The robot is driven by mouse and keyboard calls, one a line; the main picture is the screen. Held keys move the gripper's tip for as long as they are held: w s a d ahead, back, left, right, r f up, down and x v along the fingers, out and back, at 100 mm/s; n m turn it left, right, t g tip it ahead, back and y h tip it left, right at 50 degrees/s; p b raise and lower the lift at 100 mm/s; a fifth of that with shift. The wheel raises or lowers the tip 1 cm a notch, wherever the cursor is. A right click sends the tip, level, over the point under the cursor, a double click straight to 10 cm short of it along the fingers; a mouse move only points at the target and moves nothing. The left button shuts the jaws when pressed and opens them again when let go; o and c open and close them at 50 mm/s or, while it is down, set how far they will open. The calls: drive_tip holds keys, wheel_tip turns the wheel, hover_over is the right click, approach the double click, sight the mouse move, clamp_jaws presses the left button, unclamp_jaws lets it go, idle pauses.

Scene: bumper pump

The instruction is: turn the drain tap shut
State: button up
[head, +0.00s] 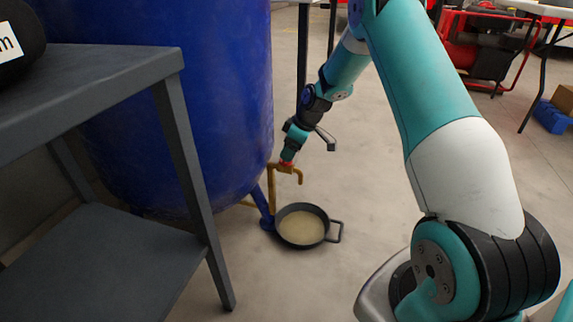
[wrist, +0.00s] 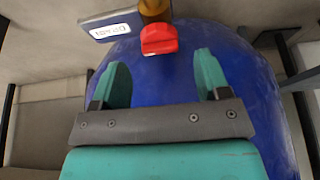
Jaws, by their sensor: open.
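The drain tap (head: 297,171) is a yellow-brass tap low beside the blue tank, with a red handle (wrist: 159,39). My gripper (head: 288,155) is just above the tap in the head view, and its fingers hide part of the handle there. In the wrist view my gripper (wrist: 162,60) is open, its two teal fingers apart with nothing between them. The red handle shows just past the fingertips, roughly centred in the gap. I cannot tell whether the fingers touch it.
A dark pan (head: 304,226) of pale liquid stands on the floor below the tap. The blue tank (head: 190,100) rises behind. A grey table (head: 100,80) stands at left. A plate reading DRAIN (wrist: 110,28) is next to the tap. Floor right of the pan is clear.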

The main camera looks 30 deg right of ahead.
drive_tip(key=shift+b+x, duration=0.6)
drive_tip(key=shift+x, duration=1.2)
drive_tip(key=c, duration=0.9)
